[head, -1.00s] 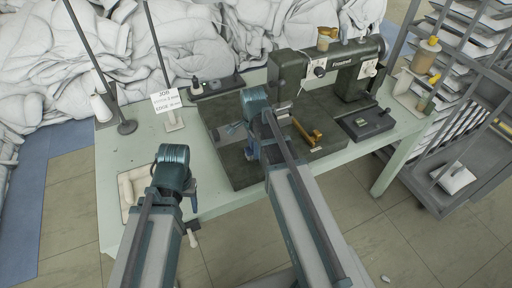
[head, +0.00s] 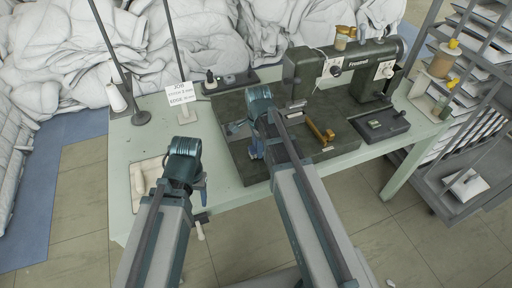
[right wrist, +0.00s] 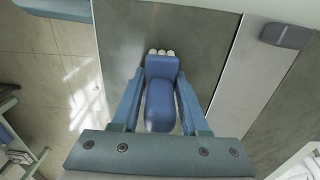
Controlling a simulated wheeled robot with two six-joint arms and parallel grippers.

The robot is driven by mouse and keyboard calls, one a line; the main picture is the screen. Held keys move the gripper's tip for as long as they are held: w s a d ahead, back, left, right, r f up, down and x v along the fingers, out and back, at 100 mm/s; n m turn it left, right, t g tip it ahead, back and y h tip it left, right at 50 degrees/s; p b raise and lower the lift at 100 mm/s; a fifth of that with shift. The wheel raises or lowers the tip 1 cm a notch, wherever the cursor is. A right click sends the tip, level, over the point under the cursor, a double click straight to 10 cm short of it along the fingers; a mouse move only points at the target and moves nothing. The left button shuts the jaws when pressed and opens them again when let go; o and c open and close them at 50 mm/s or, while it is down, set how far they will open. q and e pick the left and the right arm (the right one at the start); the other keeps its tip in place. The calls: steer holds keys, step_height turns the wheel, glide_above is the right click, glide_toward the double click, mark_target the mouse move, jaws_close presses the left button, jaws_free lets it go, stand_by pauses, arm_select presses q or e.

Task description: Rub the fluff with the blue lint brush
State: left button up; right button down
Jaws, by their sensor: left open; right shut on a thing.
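My right gripper (right wrist: 160,118) is shut on the blue lint brush (right wrist: 160,100), which points away from the wrist over a dark plate (right wrist: 205,40). Several small white lumps (right wrist: 160,53), perhaps the fluff, show right at the brush's far end; I cannot tell whether they touch it. In the head view my right gripper (head: 256,150) is over the left part of the dark machine bed (head: 235,165), mostly hidden by its own arm. My left gripper (head: 195,188) is open near the table's front left, its fingers mostly hidden. No fluff can be made out clearly in the head view.
A dark green sewing machine (head: 335,68) stands at the back of the pale green table (head: 155,120). A brass-coloured part (head: 320,132) lies right of my right gripper. A job sign (head: 180,94) and thin poles stand at the left. White duvets (head: 60,60) heap behind; a rack (head: 465,110) is at the right.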

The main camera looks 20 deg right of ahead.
steer(key=shift+w+d, duration=0.2)
steer(key=shift+d, duration=1.4)
steer(key=shift+w+d+f, duration=0.1)
steer(key=shift+d, duration=1.65)
steer(key=shift+d, duration=0.1)
steer(key=shift+w+d, duration=0.15)
steer(key=shift+d, duration=0.7)
steer(key=shift+w+d, duration=0.1)
steer(key=shift+d, duration=0.75)
step_height(320, 180, up, 6)
steer(key=p, duration=0.6)
